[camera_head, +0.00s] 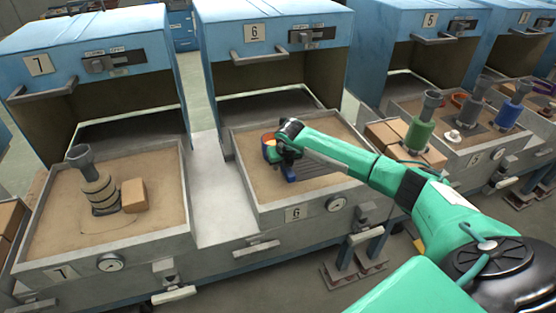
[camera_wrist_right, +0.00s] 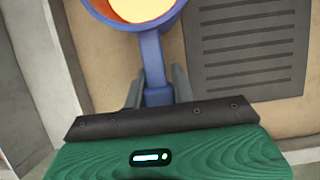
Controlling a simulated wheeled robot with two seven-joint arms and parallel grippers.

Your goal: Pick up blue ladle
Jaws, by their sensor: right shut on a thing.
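The blue ladle (camera_wrist_right: 152,57) shows in the right wrist view, with its round cup at the top edge and its handle running down between my fingers. Its cup holds a glowing yellow-orange content (camera_wrist_right: 143,8). My right gripper (camera_wrist_right: 155,88) is shut on the ladle's handle. In the head view my right gripper (camera_head: 285,155) is over the sand tray of station 6, and the ladle (camera_head: 289,174) is partly hidden by it. I cannot tell whether the ladle touches the sand. My left gripper is not in view.
Station 6's tray (camera_head: 240,180) has a dark slotted plate (camera_head: 322,177) beside the gripper. At right, boxes and a green cylinder (camera_head: 420,132) stand near my arm. Open blue hoods rise behind.

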